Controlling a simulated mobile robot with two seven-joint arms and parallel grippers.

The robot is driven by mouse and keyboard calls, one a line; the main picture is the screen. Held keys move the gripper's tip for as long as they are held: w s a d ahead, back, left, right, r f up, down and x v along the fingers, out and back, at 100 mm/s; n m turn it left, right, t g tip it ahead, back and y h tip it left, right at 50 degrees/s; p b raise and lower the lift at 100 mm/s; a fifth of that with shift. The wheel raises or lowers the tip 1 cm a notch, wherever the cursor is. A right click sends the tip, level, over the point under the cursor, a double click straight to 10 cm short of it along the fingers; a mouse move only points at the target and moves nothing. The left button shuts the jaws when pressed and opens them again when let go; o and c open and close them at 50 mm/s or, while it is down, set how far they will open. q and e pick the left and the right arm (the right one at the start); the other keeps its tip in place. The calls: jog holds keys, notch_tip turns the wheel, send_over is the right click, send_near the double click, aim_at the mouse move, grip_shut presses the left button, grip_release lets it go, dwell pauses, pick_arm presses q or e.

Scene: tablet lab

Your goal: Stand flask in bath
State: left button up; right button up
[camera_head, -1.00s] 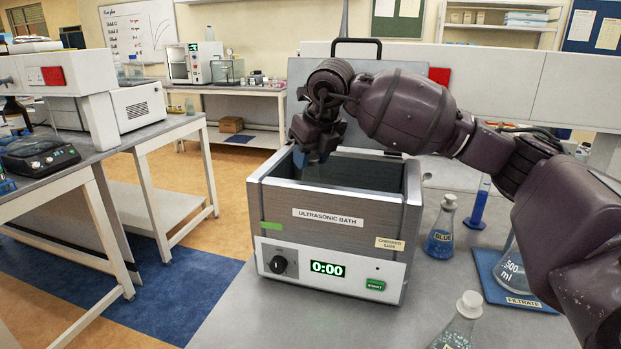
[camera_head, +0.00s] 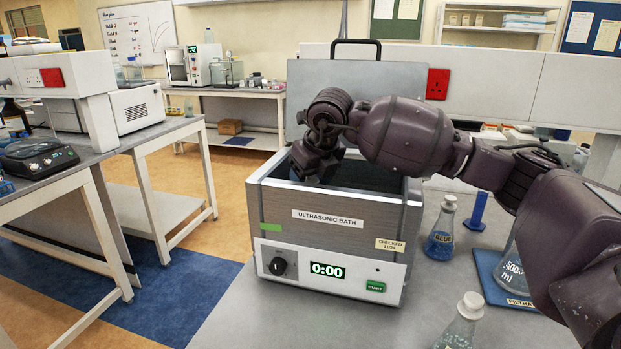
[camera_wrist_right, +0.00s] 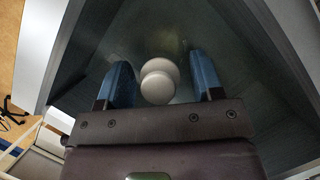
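The ultrasonic bath (camera_head: 330,238) stands on the bench in the head view, its lid raised behind it and its display reading 0:00. A gap shows beside the stopper, clearest on the right. The flask body below the stopper is hidden. My left gripper is not in view.
Another stoppered flask (camera_head: 462,325) stands at the front. The bench front-left of it is clear.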

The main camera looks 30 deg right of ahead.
jog(key=shift+r, duration=0.1)
jog(key=shift+r, duration=0.25)
jog(key=shift+p+v, duration=0.55)
jog(key=shift+v, duration=5.25)
jog(key=shift+s+f, duration=0.1)
jog(key=shift+s, duration=0.05)
